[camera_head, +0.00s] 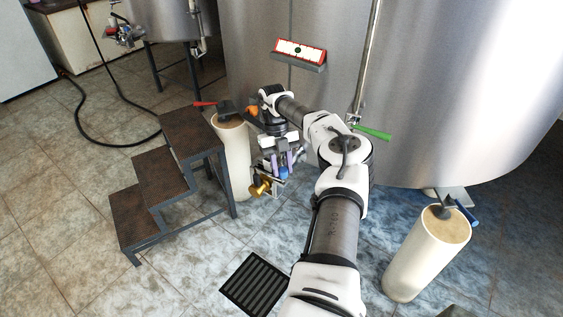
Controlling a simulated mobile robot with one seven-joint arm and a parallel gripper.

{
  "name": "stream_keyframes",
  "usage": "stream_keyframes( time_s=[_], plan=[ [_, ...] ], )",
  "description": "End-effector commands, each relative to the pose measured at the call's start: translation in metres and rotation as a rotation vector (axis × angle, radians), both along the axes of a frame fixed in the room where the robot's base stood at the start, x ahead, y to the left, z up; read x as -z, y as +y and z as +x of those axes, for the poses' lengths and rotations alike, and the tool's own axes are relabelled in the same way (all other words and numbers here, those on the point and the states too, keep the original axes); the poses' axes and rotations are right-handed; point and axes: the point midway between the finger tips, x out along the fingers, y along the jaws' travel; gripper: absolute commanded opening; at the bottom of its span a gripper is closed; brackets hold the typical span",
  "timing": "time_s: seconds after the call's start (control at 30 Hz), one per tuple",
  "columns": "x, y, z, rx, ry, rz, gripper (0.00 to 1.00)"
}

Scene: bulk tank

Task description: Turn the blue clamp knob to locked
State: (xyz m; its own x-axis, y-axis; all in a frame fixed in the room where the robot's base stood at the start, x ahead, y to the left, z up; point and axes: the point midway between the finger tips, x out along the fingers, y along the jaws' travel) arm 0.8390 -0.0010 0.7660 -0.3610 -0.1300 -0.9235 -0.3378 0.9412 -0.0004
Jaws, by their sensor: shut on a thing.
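My gripper (281,165) is at the end of the outstretched arm, pointing down in front of the tank between the stool and the tank's right leg. It is shut on the blue clamp knob (284,173), a small blue part just below the fingers. The fingers and the arm hide most of the knob, so I cannot read its turned position. A brass-coloured fitting (260,187) sits just below and left of the knob.
A dark step stool (160,165) stands left of the gripper. Pale leg posts (234,160) and (415,262) are on both sides. A red handle (205,103), a green handle (372,132) and a blue handle (466,213) stick out. A floor drain (255,284) lies in front.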

Motion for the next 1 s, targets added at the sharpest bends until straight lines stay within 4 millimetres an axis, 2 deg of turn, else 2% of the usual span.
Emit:
stream_keyframes(
  time_s=[0.4,0.93,0.97,1.0],
  plan=[
    [-0.001,-0.0015,0.0004,0.181,0.0,0.001,0.07],
    [-0.0004,-0.0017,0.0007,0.205,-0.001,0.001,0.07],
    [-0.0005,-0.0017,0.0007,0.205,-0.001,0.001,0.31],
    [-0.0005,-0.0017,0.0007,0.204,-0.001,0.001,0.37]
  ],
)
